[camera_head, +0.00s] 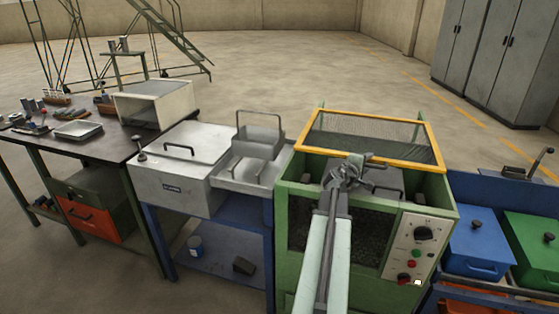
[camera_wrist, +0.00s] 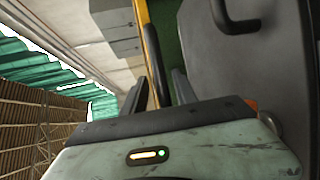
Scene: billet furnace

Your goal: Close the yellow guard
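The yellow guard (camera_head: 375,115), a yellow frame with dark mesh, is at the back of the green machine (camera_head: 293,215). It appears raised and tilted, with the front part of the machine top uncovered. My gripper (camera_head: 357,165) is over the machine, just in front of the guard's lower bar, and hides part of that bar. In the wrist view, my gripper's two dark fingers (camera_wrist: 162,92) are apart. A yellow bar of the guard (camera_wrist: 149,35), with a black section, shows between or just beyond them; contact cannot be told.
A grey lid with a black handle (camera_wrist: 238,15) is close beside the fingers. A control panel (camera_head: 415,245) with knobs is at the machine's front right. A grey box bench (camera_head: 175,175) stands left; blue (camera_head: 475,250) and green bins stand right.

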